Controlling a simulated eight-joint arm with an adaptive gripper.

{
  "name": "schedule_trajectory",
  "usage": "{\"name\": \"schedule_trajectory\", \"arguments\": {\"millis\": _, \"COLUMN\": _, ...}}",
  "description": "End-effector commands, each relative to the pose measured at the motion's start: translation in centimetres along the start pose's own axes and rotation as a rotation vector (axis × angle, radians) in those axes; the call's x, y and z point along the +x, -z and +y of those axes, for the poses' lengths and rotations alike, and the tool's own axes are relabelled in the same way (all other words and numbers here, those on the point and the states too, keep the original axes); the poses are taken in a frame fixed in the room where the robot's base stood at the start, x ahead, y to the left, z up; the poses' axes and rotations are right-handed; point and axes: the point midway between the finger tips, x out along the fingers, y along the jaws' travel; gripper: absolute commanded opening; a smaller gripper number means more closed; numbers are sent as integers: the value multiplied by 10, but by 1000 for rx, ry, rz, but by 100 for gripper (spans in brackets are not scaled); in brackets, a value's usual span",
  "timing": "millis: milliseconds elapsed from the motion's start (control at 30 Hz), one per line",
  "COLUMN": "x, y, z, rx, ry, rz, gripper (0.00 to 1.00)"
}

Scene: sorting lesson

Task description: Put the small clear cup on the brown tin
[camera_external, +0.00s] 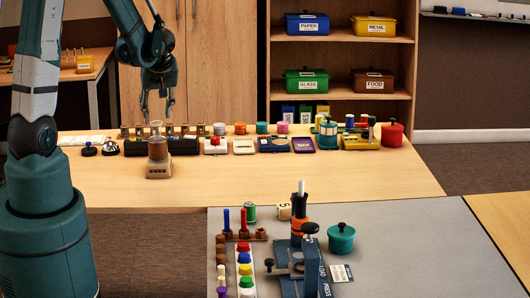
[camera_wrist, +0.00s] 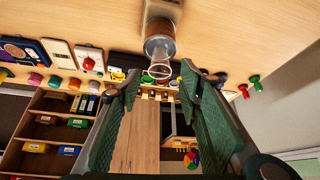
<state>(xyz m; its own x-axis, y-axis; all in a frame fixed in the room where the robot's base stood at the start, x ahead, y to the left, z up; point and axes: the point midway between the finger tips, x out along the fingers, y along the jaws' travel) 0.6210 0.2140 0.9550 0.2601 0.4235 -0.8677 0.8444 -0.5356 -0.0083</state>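The small clear cup (camera_external: 156,128) appears to stand upright on top of the brown tin (camera_external: 158,150), which rests on a light wooden block (camera_external: 159,171) near the front of the wooden table. In the wrist view the clear cup (camera_wrist: 160,70) shows at the near end of the brown tin (camera_wrist: 160,46), between my fingers in the picture. My gripper (camera_external: 158,112) is open and empty, pointing down just above the cup. No contact between fingers and cup is visible.
A row of small items, including a red-knobbed box (camera_external: 215,145), runs behind the tin. A red pot (camera_external: 392,134) stands at the right. A grey table (camera_external: 400,265) with a press (camera_external: 300,245) is in front. The wooden table right of the block is clear.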

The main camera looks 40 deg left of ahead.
Motion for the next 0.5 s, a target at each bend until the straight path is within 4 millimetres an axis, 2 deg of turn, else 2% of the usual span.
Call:
{"name": "schedule_trajectory", "arguments": {"millis": 200, "x": -23, "y": 0, "z": 0, "rx": 1, "ry": -1, "rz": 0, "gripper": 36}}
{"name": "schedule_trajectory", "arguments": {"millis": 500, "x": -43, "y": 0, "z": 0, "rx": 1, "ry": 0, "rz": 1, "gripper": 36}}
